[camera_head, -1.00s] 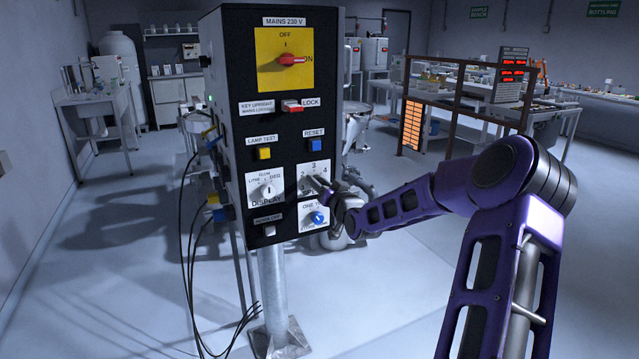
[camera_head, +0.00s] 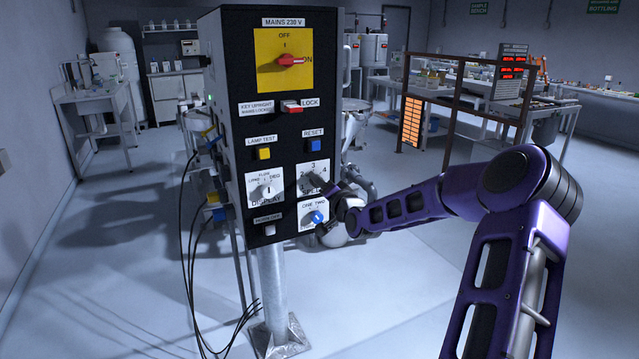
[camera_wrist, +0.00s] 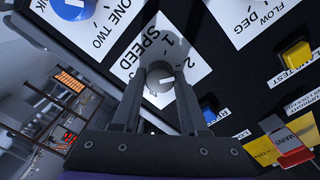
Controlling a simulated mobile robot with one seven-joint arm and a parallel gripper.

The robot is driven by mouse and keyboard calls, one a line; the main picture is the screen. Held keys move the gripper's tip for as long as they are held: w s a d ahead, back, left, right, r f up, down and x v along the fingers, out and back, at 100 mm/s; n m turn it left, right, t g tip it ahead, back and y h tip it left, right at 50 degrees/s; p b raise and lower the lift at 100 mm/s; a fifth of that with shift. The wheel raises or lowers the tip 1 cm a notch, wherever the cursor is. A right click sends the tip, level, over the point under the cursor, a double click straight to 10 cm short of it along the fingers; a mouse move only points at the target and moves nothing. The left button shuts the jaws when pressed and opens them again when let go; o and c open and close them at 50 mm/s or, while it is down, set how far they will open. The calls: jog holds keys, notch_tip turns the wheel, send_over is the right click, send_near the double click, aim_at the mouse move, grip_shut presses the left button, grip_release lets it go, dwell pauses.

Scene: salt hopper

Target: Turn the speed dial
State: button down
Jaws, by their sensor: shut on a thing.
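The speed dial (camera_wrist: 160,76) is a small grey round knob with a white mark, on a white plate (camera_wrist: 146,40) lettered SPEED. My gripper (camera_wrist: 158,92) has one finger on each side of the knob and is shut on it. In the wrist view the white mark points right, just below the printed 2; the fingers hide part of the scale. In the head view the plate (camera_head: 319,167) shows low on the right of the black panel, with my gripper (camera_head: 328,188) in front of it, hiding much of the knob.
A blue ONE TWO knob (camera_head: 317,217) sits just below the dial. A white DISPLAY knob (camera_head: 266,190) is to its left, and a blue reset button (camera_head: 314,145) above. A red mains switch (camera_head: 291,60) is higher. Open floor lies right of the panel's post.

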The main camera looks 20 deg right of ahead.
jog(key=shift+f, duration=0.1)
jog(key=shift+c, duration=2.2)
grip_release()
jog(key=shift+s, duration=0.2)
jog(key=s+p, duration=0.1)
jog(key=s, duration=1.6)
jog(key=shift+d+r, duration=0.2)
jog(key=shift+r, duration=0.1)
